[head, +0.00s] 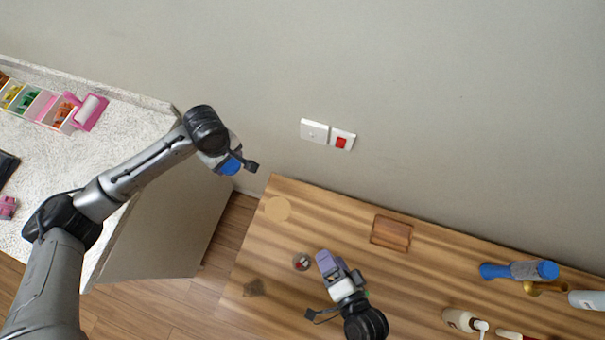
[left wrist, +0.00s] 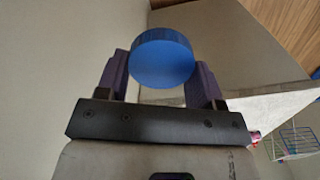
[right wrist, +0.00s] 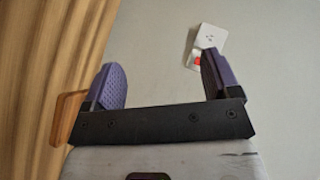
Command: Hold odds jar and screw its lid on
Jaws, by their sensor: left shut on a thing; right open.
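My left gripper (left wrist: 158,68) is shut on a round blue lid (left wrist: 162,60), held between its purple fingers. The lid also shows in the head view (head: 231,166), in the air in front of the wall, left of the wooden table. A small round jar (head: 302,262), seen from above with grey and red contents, stands on the table; it appears to have no lid on it. My right gripper (head: 328,262) is just right of the jar in the head view. In the right wrist view it (right wrist: 163,78) is open and empty, and the jar is not seen there.
A white pump bottle (head: 464,321) stands at the right. A speckled counter (head: 130,125) is at the left. Wall switches (head: 314,131) are behind.

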